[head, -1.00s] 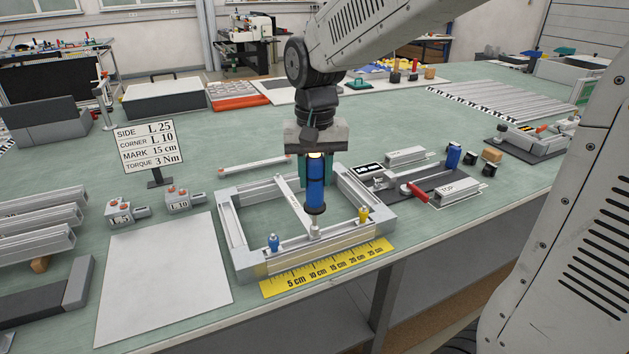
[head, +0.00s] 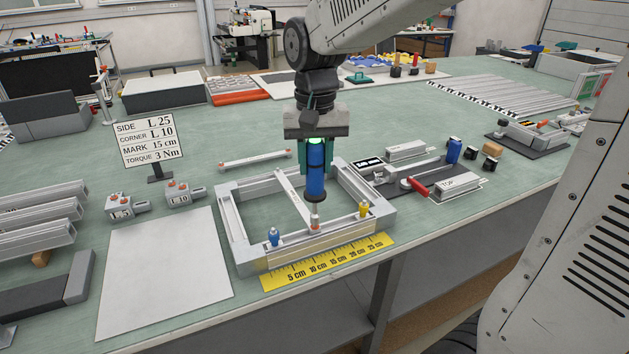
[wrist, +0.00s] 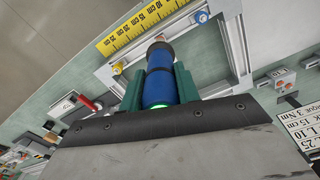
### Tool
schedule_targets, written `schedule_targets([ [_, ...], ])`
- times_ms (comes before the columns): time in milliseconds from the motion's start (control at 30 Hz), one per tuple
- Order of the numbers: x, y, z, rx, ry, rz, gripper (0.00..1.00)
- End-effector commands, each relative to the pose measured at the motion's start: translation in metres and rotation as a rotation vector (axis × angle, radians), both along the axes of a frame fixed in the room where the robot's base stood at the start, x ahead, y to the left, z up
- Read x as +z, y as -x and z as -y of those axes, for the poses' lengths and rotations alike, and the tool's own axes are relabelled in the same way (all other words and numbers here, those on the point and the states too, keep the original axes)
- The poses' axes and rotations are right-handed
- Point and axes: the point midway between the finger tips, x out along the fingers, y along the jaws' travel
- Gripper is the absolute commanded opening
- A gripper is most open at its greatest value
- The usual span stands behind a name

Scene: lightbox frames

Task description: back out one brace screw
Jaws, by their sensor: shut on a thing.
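My gripper (head: 316,165) is shut on a blue driver (head: 315,182), held upright above the front rail of the aluminium frame (head: 228,216). A green light shows at the driver's top. The driver also shows between green jaws in the wrist view (wrist: 159,88). The brace (head: 292,194) crosses inside the frame from back to front. Its front screw fitting (head: 315,222), with an orange-red top, stands just below the driver tip, with a small gap visible.
A blue clamp (head: 273,238) and a yellow clamp (head: 363,209) stand on the front rail, either side of the driver. A yellow ruler (head: 330,262) lies along the front. A loose bar (head: 253,159) lies behind; a white sheet (head: 165,265) covers bench space at left.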

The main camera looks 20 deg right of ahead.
Motion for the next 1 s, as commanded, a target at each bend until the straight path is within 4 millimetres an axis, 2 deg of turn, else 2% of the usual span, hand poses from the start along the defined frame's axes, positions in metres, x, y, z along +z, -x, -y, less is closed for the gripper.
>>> schedule_targets([
  [500, 0.030, -0.001, 0.000, 0.000, 0.000, 0.003, 0.00],
  [1000, 0.031, -0.002, 0.000, -0.001, 0.001, -0.004, 0.00],
])
